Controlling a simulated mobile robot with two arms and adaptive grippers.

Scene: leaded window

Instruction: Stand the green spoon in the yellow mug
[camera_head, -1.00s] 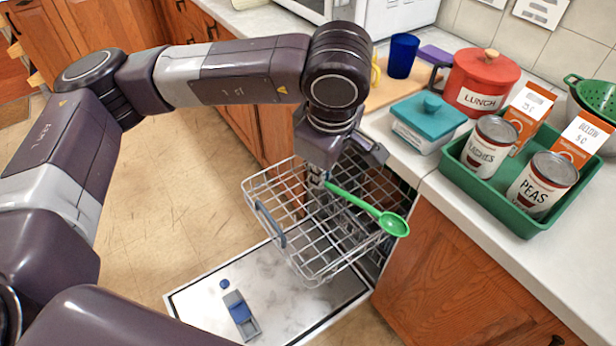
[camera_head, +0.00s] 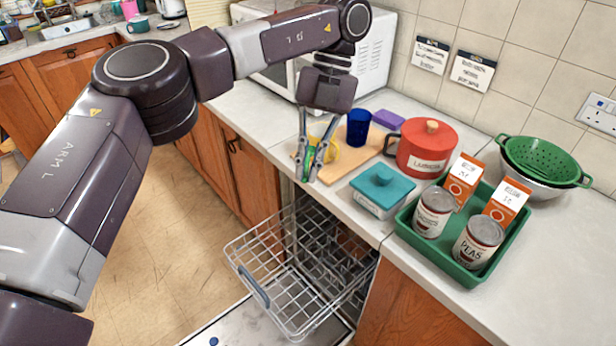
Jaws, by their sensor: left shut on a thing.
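The yellow mug (camera_head: 330,153) stands on the counter by the left end of a wooden board, partly hidden behind my left gripper. My left gripper (camera_head: 308,174) points down in front of the mug and is shut on the green spoon (camera_head: 319,153). Only a short green piece of the spoon shows between the fingers, roughly upright and overlapping the mug in the picture. I cannot tell whether the spoon is inside the mug or in front of it. My right gripper is not in view.
A blue cup (camera_head: 358,127) stands right of the mug on the wooden board (camera_head: 350,162). A teal lidded box (camera_head: 382,190), a red pot (camera_head: 427,150) and a green tray (camera_head: 405,225) with cans and cartons are farther right. The dishwasher rack (camera_head: 290,275) is pulled out below.

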